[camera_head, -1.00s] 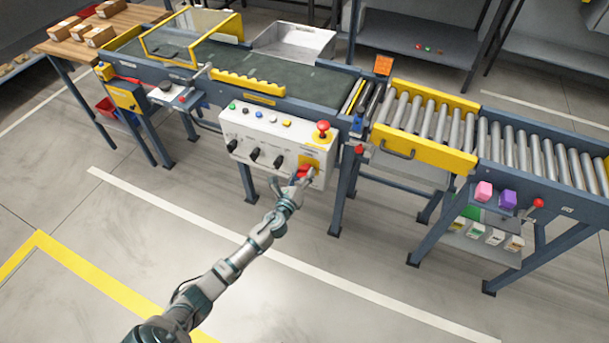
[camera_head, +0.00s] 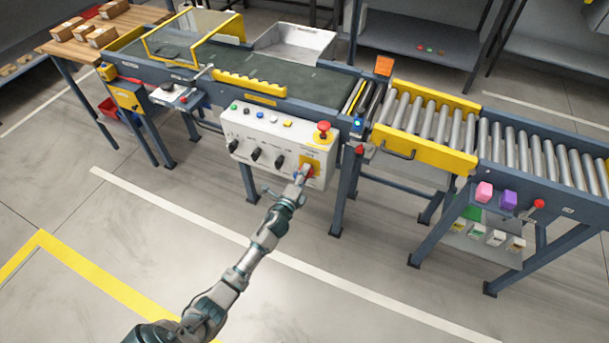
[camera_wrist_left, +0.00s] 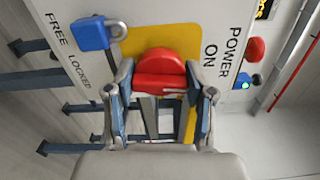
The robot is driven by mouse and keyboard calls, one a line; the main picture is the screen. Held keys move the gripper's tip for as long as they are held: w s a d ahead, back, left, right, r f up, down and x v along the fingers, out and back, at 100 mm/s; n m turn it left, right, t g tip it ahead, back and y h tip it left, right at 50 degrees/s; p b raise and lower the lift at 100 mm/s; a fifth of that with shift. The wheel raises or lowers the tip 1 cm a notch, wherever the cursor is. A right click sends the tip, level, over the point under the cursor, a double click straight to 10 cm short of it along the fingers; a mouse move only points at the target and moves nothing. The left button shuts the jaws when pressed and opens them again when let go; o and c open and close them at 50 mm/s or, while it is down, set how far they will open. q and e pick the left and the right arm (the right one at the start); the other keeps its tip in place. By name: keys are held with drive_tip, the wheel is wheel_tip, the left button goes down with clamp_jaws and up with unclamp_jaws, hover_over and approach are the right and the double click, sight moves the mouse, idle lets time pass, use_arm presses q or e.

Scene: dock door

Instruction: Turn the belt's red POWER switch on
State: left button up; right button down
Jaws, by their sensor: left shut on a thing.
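The red POWER switch (camera_wrist_left: 160,68) sits on a yellow plate (camera_wrist_left: 190,40) beside the words POWER ON in the left wrist view. My left gripper (camera_wrist_left: 161,82) has one finger on each side of the red handle and is shut on it. In the head view my left gripper (camera_head: 303,170) is at the lower right of the white control panel (camera_head: 240,130), in front of the yellow plate. The red switch (camera_head: 310,172) is partly hidden there by the fingers. My right gripper is in neither view.
A blue padlock (camera_wrist_left: 92,35) hangs close beside the switch, near the words FREE and LOCKED. A red mushroom button (camera_head: 323,127) stands above the switch, and black knobs (camera_head: 255,153) are to its left. The roller conveyor (camera_head: 430,115) is at right. The floor before the panel is clear.

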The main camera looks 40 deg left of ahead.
use_arm(q)
drive_tip(key=shift+a+r+n, duration=0.1)
drive_tip(key=shift+a+n, duration=0.25)
drive_tip(key=shift+n, duration=0.35)
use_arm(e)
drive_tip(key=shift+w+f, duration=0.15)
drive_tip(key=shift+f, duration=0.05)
use_arm(q)
drive_tip(key=shift+s, duration=0.1)
drive_tip(key=o, duration=1)
drive_tip(key=shift+a+f, duration=0.1)
drive_tip(key=shift+f, duration=0.1)
drive_tip(key=shift+o, duration=0.8)
drive_tip(key=shift+s+f, duration=0.1)
drive_tip(key=shift+s, duration=0.1)
drive_tip(key=v, duration=1.1)
drive_tip(key=shift+s, duration=0.3)
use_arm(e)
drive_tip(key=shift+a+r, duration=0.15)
